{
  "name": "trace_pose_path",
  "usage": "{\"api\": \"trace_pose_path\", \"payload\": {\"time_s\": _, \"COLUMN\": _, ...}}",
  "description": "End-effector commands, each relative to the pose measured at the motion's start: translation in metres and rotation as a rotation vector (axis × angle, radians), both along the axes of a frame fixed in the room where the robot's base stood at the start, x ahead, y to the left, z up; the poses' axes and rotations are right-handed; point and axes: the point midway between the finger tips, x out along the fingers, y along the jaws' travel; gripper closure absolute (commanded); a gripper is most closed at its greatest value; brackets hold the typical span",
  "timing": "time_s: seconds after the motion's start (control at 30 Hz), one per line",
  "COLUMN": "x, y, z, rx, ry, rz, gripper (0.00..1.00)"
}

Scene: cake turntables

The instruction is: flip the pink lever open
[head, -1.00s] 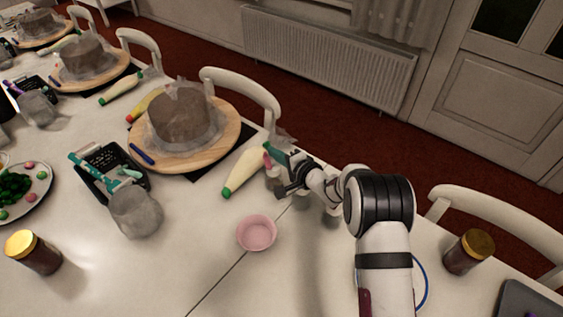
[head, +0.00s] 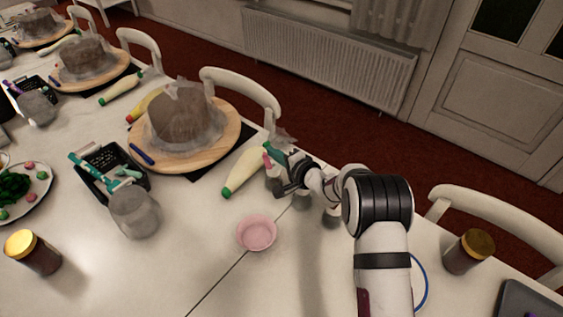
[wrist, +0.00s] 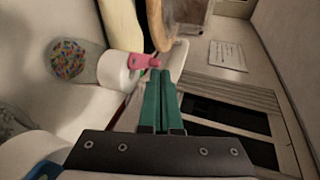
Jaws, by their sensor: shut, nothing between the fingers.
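The pink lever (wrist: 142,61) sticks out from the side of a white cap (wrist: 113,70) on a clear jar of coloured sprinkles (wrist: 72,60) in the wrist view. In the head view the lever (head: 266,160) is a small pink spot beside my fingertips. My gripper (wrist: 160,73) has green fingers pressed together with nothing between them. Its tips are at the lever's free end, very close; I cannot tell whether they touch. In the head view my gripper (head: 270,149) partly hides the jar.
A round wooden turntable (head: 228,125) with a wrapped brown cake (head: 184,118) stands to the left. A green-tipped piping bag (head: 243,172) lies close to my gripper. A pink bowl (head: 257,233) stands nearer the front. Bare table lies around the bowl.

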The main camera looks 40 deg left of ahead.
Motion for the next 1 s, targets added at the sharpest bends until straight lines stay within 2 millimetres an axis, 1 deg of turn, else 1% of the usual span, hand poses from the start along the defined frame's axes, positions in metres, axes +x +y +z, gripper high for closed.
{"api": "trace_pose_path", "payload": {"time_s": 0.67, "x": -0.001, "y": 0.0, "z": 0.0, "rx": 0.0, "ry": 0.0, "rz": 0.0, "gripper": 1.0}}
{"api": "trace_pose_path", "payload": {"time_s": 1.0, "x": -0.013, "y": -0.008, "z": 0.0, "rx": 0.0, "ry": 0.0, "rz": 0.0, "gripper": 1.0}}
